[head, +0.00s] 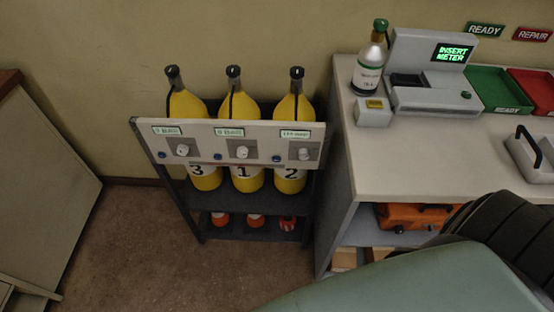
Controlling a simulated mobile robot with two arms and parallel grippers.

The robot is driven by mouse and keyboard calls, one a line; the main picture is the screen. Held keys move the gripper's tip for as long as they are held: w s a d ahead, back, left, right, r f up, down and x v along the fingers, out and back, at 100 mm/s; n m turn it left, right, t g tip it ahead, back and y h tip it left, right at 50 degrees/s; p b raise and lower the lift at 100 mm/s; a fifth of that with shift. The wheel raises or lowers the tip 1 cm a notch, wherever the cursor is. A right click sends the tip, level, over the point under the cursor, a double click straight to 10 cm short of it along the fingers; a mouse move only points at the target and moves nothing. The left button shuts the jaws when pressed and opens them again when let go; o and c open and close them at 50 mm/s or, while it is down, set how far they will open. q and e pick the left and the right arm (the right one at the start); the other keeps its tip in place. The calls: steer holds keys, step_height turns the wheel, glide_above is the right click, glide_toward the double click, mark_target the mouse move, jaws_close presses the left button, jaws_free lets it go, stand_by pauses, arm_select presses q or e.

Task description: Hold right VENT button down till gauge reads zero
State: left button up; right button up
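A pale panel (210,136) runs across the front of a dark rack that holds yellow cylinders numbered 3 (190,106), 1 (238,108) and 2 (291,110). Each has a small green-lit readout on the panel: left (167,131), middle (230,132) and right (295,134); their text is too small to read surely. Below are white knobs, the rightmost (304,154) in front of cylinder 2. Small blue buttons sit beside them, the rightmost blue button (276,158) left of that knob. No VENT lettering is legible. Neither gripper is in view.
A white counter (430,165) stands right of the rack, with a small bottle (368,72), a meter console reading INSERT METER (452,53), a green READY tray (490,82) and a red tray (535,85). The brown floor (125,235) before the rack is clear. My own parts cover the lower right.

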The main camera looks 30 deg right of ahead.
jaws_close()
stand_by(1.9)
